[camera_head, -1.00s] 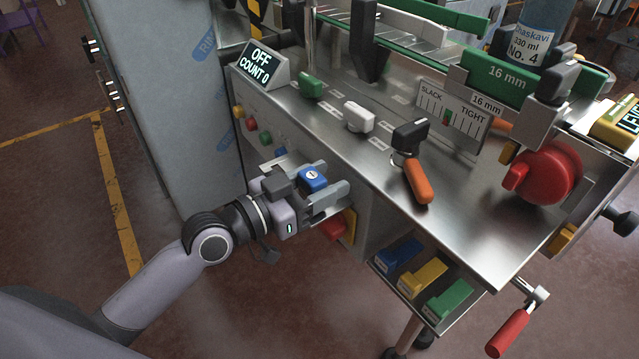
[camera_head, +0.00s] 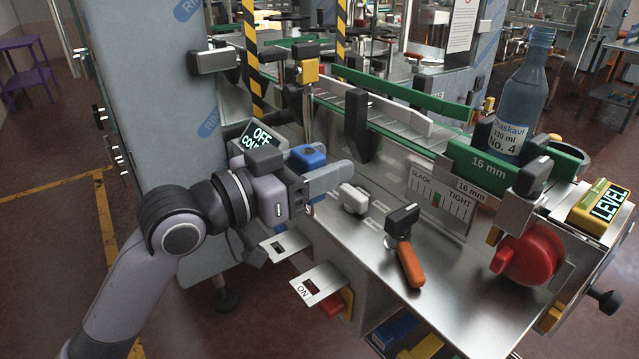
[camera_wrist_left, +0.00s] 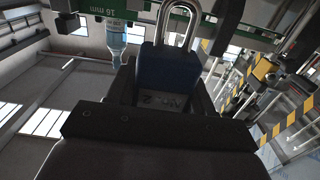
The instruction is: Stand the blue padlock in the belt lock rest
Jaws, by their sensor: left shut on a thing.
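My left gripper (camera_head: 318,172) is shut on the blue padlock (camera_head: 306,157) and holds it up in front of the sign and over the near left corner of the steel machine top. In the left wrist view the padlock (camera_wrist_left: 168,70) fills the middle between the fingers, with its silver shackle (camera_wrist_left: 180,22) pointing away from the wrist. Two slotted metal brackets stick out of the machine's front, an upper one (camera_head: 278,246) and a lower one (camera_head: 322,286) marked ON. I cannot tell which fixture is the belt lock rest. My right gripper is out of view.
A display sign (camera_head: 262,138) stands partly hidden behind my gripper. A white knob (camera_head: 354,198), an orange-handled lever (camera_head: 409,264) and a slack/tight gauge (camera_head: 441,196) are on the top. A red handwheel (camera_head: 530,258) and a bottle (camera_head: 524,95) stand to the right.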

